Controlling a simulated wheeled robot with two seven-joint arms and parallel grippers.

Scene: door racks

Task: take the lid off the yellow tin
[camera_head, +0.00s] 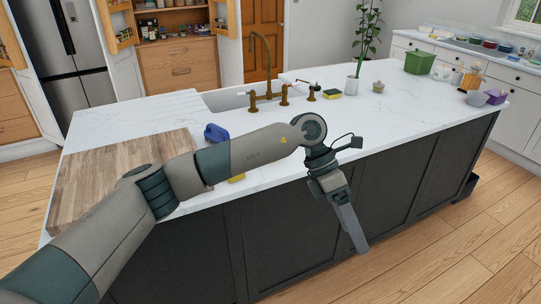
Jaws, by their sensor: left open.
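A small yellow thing (237,178) shows at the front edge of the white counter, just below my left forearm. It may be the yellow tin; my arm hides most of it, and I cannot make out a lid. My left gripper (359,243) hangs pointing down in front of the island's dark front panels, to the right of the yellow thing and apart from it. It is open, seen from the side, with nothing visible in it. My right gripper is out of view.
The white island counter (400,115) has clear room at its middle right. A wooden board (95,172) lies at left, and a blue object (215,132) stands behind my forearm. Brass taps (268,90), a sponge (331,94), a potted plant (352,85) and a green box (418,63) stand farther back.

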